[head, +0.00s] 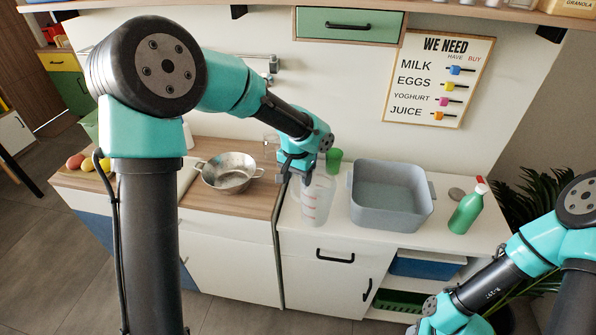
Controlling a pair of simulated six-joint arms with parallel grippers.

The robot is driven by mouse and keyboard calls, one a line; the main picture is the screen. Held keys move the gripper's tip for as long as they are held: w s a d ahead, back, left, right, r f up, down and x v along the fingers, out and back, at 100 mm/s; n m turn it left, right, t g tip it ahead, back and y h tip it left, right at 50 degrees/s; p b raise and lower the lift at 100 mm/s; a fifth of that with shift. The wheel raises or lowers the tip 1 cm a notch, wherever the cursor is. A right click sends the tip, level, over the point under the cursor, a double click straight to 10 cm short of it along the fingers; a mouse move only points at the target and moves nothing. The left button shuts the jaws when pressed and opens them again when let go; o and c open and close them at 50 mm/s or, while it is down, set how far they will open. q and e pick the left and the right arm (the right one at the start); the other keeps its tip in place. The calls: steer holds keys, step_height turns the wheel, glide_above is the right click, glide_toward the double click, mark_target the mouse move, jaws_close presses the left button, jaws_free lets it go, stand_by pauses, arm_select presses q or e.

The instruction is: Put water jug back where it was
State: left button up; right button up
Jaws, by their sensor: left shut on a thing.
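The water jug (317,203) is a clear, see-through jug with red marks on its side. It is upright at the left part of the white counter, near the front edge. My left gripper (294,178) is shut on the jug at its upper left side, and partly hides its rim. I cannot tell whether the jug's base touches the counter. My right arm comes in at the lower right, and its gripper is outside the picture.
A grey basin (392,217) stands right of the jug, with a green bottle (466,208) farther right. A green cup (334,160) is behind the jug.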

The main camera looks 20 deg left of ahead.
arm_select(q)
steer(key=w+a, duration=0.3)
steer(key=w, duration=0.5)
steer(key=shift+w+a+f, duration=0.15)
steer(key=shift+w+f, duration=0.25)
steer(key=shift+f, duration=0.05)
steer(key=shift+f, duration=1.85)
steer(key=o, duration=1.4)
step_height(320, 180, up, 12)
steer(key=shift+a+r, duration=0.1)
steer(key=shift+a, duration=0.05)
